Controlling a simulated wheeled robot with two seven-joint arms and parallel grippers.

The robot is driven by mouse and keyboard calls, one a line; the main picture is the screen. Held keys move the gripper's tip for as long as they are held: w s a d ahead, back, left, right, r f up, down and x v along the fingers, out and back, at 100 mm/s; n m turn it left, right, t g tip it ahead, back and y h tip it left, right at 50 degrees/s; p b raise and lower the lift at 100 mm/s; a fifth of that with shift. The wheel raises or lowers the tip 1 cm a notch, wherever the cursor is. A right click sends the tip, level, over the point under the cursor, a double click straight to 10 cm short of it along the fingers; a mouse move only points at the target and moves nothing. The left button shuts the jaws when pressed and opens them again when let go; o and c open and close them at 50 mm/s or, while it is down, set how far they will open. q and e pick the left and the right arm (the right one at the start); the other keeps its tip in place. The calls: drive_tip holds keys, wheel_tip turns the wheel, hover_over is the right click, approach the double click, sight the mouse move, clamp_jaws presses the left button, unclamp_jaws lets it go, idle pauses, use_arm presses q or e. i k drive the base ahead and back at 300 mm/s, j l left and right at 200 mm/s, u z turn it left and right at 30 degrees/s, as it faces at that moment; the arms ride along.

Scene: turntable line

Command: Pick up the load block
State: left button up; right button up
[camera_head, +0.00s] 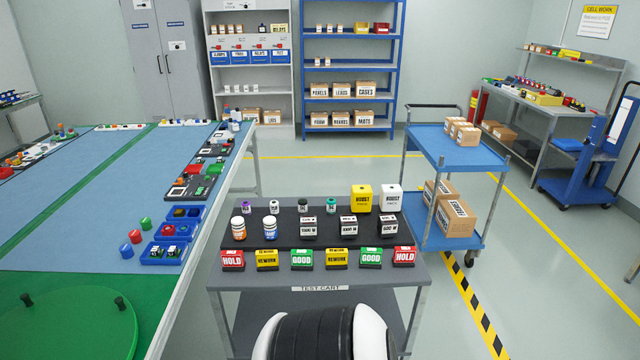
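A grey test cart (412,276) stands in front of me with a black mat (330,238) on top. Three small grey-and-black blocks with white labels stand on the mat: a left one (308,226), a middle one (349,227) and a right one (389,225). Their print is too small to read surely, so I cannot tell which is the load block. Behind them stand a yellow block (361,199) and a white block (391,198), whose labels seem to read BOOST. Neither of my grippers is in view.
A long blue-topped bench (90,180) is left; a blue trolley (440,150) with boxes is right.

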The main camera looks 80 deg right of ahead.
sight(387, 224)
drive_tip(key=z, duration=2.9)
